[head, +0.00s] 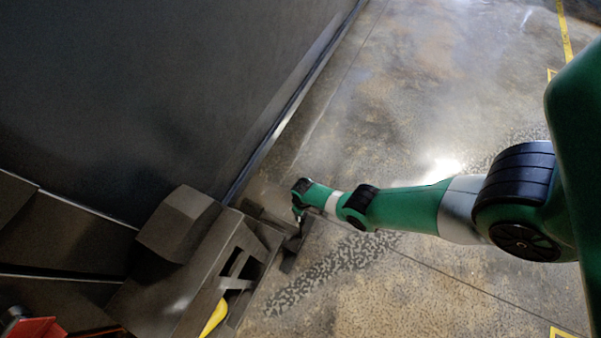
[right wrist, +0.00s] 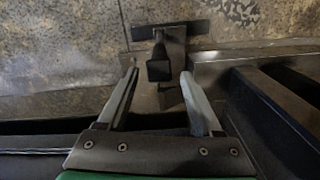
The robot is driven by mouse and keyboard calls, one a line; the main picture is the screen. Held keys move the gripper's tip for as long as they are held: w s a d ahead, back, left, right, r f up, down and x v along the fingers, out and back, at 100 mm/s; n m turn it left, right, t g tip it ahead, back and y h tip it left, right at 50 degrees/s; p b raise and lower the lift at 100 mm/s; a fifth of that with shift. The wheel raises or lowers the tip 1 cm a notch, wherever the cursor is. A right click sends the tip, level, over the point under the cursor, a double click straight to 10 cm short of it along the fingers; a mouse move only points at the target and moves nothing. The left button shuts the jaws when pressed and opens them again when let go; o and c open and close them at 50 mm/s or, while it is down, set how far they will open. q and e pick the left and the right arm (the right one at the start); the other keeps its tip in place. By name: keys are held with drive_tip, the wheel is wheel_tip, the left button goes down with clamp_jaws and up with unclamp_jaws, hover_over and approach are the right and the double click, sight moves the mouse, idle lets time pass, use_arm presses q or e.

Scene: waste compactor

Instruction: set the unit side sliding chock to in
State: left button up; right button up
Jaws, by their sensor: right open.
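What appears to be the sliding chock, a dark metal piece (right wrist: 160,70) with a square-ended block and a crossbar behind it, shows in the right wrist view. Its block lies beyond and between the fingertips of my right gripper (right wrist: 158,78). The fingers are apart, one on each side, and nothing is clamped; whether either touches the block I cannot tell. In the head view my right gripper (head: 297,212) is small and partly hidden at the machine's corner, so the chock is hard to make out there. My left gripper is not in view.
A large dark container wall (head: 150,90) fills the upper left. A brown metal frame (head: 190,290) with slots and a boxy block (head: 178,224) stands beside my right gripper. A yellow part (head: 214,318) sits low in the frame. The concrete floor (head: 430,110) at right is open.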

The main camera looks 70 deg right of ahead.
drive_tip(key=f+b, duration=0.4)
drive_tip(key=f, duration=0.1)
drive_tip(key=f+b, duration=0.4)
drive_tip(key=f, duration=0.1)
drive_tip(key=shift+w+d+f, duration=0.1)
drive_tip(key=shift+w+d, duration=0.05)
drive_tip(key=shift+w, duration=0.05)
clamp_jaws()
idle(0.9)
